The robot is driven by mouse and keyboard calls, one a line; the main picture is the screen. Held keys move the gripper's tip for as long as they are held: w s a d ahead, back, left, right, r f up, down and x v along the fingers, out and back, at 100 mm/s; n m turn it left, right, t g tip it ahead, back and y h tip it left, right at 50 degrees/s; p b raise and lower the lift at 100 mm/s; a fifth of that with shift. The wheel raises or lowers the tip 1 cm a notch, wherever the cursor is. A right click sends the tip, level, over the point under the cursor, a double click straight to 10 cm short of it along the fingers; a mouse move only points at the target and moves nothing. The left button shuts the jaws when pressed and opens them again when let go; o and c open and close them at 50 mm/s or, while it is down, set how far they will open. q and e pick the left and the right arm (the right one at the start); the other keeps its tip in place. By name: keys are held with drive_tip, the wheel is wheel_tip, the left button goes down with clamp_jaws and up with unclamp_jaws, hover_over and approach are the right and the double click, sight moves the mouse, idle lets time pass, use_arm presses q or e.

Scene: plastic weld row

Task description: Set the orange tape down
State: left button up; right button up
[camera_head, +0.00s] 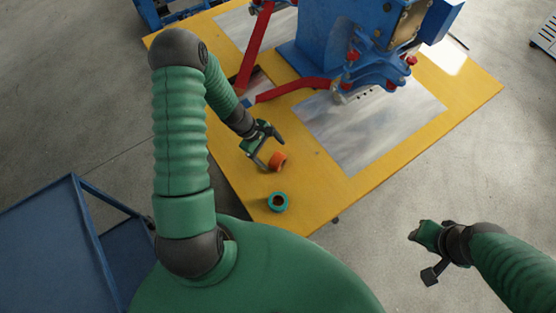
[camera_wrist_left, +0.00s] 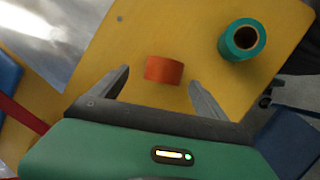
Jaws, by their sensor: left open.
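The orange tape (camera_head: 278,160) rests on the yellow table top (camera_head: 233,173). In the left wrist view the orange tape (camera_wrist_left: 164,69) lies just beyond and between my open fingertips, with space on both sides. My left gripper (camera_head: 270,147) is open and close to the tape; it also shows in the left wrist view (camera_wrist_left: 157,80). My right gripper (camera_head: 421,252) is off the table at the lower right, over the floor; its finger opening is not clear.
A teal tape roll (camera_head: 278,202) stands near the table's front corner, close to the orange one; it also shows in the left wrist view (camera_wrist_left: 241,40). A blue machine (camera_head: 335,40) with red arms (camera_head: 293,90) stands at the back. A blue cart (camera_head: 50,240) is at left.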

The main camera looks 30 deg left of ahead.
sight(274, 156)
use_arm(q)
drive_tip(key=x, duration=0.4)
drive_tip(key=shift+s+d, duration=0.1)
drive_tip(key=shift+s, duration=0.25)
drive_tip(key=shift+w+f, duration=0.1)
drive_tip(key=shift+f, duration=0.1)
drive_tip(key=shift+r, duration=0.15)
drive_tip(key=c, duration=1.7)
